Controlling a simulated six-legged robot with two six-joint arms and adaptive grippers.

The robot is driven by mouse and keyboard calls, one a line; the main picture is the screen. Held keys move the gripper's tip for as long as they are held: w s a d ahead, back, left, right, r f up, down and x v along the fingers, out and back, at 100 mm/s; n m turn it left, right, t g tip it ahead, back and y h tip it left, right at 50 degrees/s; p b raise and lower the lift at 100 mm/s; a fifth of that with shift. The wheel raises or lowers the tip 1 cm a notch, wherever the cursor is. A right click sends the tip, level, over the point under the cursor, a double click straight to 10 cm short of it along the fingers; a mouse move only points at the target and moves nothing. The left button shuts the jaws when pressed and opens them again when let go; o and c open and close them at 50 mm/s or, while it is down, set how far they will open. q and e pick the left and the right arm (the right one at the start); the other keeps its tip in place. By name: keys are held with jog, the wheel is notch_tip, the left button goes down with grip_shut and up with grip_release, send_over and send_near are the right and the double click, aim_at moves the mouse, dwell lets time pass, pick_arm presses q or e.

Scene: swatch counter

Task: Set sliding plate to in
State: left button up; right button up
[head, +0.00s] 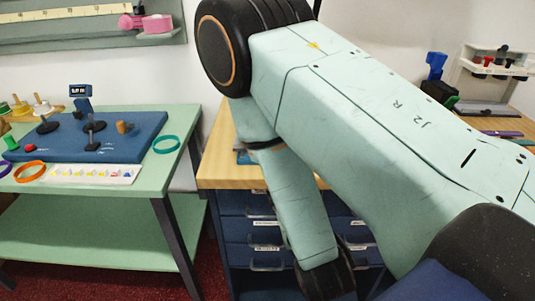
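I cannot pick out the sliding plate for certain. A blue board (85,150) with black-based upright fittings, a small display and a red knob lies on the green table at the left. A pink piece (155,24) sits on a grey wall panel with a ruled cream strip (60,13) at the upper left; I cannot tell whether it slides. My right arm fills the middle and right of the head view and hides much of the wooden counter.
The green table (188,113) has a teal ring (166,144), an orange ring (30,171) and a white strip of coloured pieces (93,174). A wooden counter (220,172) over blue drawers (250,231) stands beside it. A white rack (490,68) stands far right.

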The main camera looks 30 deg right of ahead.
jog(key=w+r+b, duration=0.1)
jog(key=w+b, duration=0.1)
jog(key=w+d+r+t+b, duration=0.1)
jog(key=w+b, duration=0.1)
jog(key=w+d+r+t+b, duration=0.1)
jog(key=w+r, duration=0.1)
jog(key=shift+w+h+b, duration=0.3)
jog(key=shift+b, duration=0.1)
jog(key=shift+x, duration=0.8)
jog(key=shift+a, duration=0.1)
grip_shut()
